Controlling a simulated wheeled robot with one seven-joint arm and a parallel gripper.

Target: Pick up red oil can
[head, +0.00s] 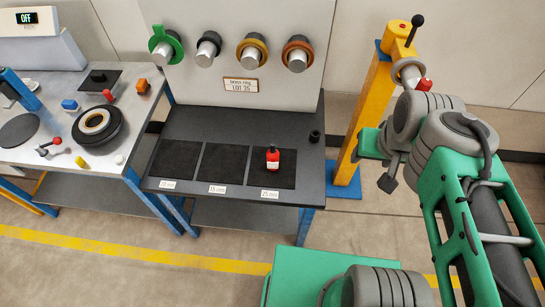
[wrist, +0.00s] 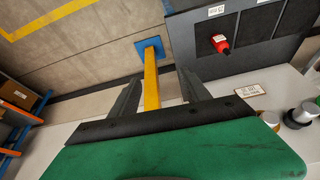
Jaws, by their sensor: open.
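The red oil can (head: 272,158) stands upright on the right-hand black pad (head: 285,178) of the dark bench, the pad labelled 25 mm. It is red with a dark top and a pale label. It also shows in the wrist view (wrist: 220,44), right of the fingers. My gripper (wrist: 160,75) is open and empty, with its two dark fingers apart and the yellow post in view between them. It is away from the can and touches nothing that I can see. In the head view my arm is at the right, and the fingers are not clearly visible there.
The yellow post (head: 366,115) on a blue base stands right of the bench. Knobs and pegs line the back panel (head: 240,50). The other two pads are empty. A cluttered metal table (head: 140,125) is at left.

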